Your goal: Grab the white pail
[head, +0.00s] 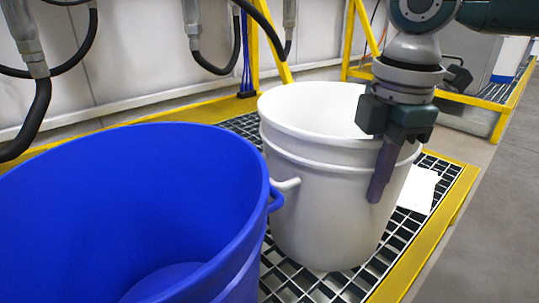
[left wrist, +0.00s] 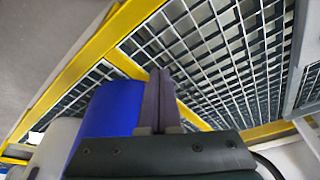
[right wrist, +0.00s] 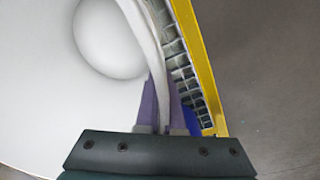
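The white pail (head: 320,215) stands upright on the metal grating, right of the blue drum. My right gripper (head: 385,165) comes down from above at the pail's right rim. In the head view, one purple finger shows outside the wall. In the right wrist view, the pail's rim (right wrist: 150,40) runs between the fingers of my right gripper (right wrist: 162,105), which are close together on the wall. My left gripper (left wrist: 161,95) is out of the head view. In its own wrist view its fingers are together, with nothing seen between them.
A large blue drum (head: 150,205) stands close left of the pail, its handle near the pail's side peg. The grating has a yellow frame (head: 435,235). A white sheet (head: 418,188) lies right of the pail. Hoses (head: 40,110) hang at the back wall. Grey floor lies right.

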